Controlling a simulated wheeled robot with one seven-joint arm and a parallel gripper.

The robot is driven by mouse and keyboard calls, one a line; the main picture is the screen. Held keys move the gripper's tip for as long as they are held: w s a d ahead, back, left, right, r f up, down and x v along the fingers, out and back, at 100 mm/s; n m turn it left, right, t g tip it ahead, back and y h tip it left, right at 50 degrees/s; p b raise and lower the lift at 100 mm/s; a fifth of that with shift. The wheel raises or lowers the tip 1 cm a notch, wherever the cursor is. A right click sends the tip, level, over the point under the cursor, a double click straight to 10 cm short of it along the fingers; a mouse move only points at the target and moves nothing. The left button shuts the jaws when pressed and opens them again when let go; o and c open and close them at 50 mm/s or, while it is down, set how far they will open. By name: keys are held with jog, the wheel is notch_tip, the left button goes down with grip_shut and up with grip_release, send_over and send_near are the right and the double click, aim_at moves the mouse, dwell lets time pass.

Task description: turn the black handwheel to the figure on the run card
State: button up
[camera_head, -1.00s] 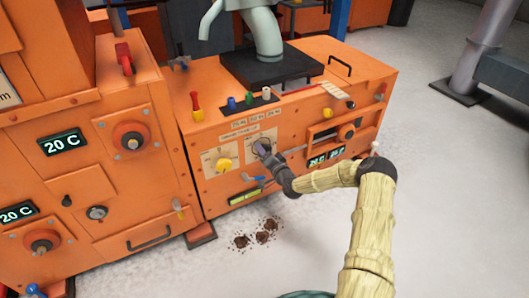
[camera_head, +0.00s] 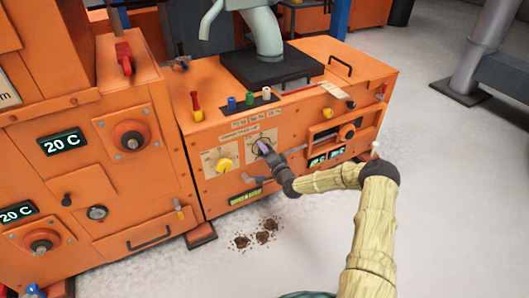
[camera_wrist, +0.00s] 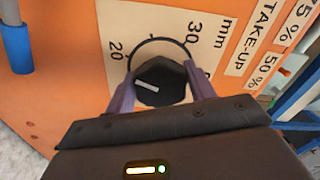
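The black handwheel (camera_wrist: 162,82) is a faceted knob with a white mark on its face, on a pale scale plate (camera_wrist: 165,30) reading 20, 30 and mm. Its mark points left in the wrist view, a little below the 20. My gripper (camera_wrist: 160,85) has one purple finger along each side of the knob, with no clear gap. In the head view my gripper (camera_head: 264,148) is at the front panel of the orange machine and covers most of the knob. No run card figure is readable.
A yellow knob (camera_head: 224,164) sits left of the handwheel, and a small lever (camera_head: 254,180) is below it. A slotted housing (camera_head: 335,133) and displays (camera_head: 326,158) are to the right. Brown spills (camera_head: 265,237) lie on the floor.

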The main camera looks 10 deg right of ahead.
jog(key=o, duration=0.4)
jog(key=shift+c, duration=0.2)
jog(key=p+v, duration=0.6)
jog(key=v, duration=1.1)
jog(key=shift+s+p, duration=0.15)
jog(key=shift+p, duration=0.2)
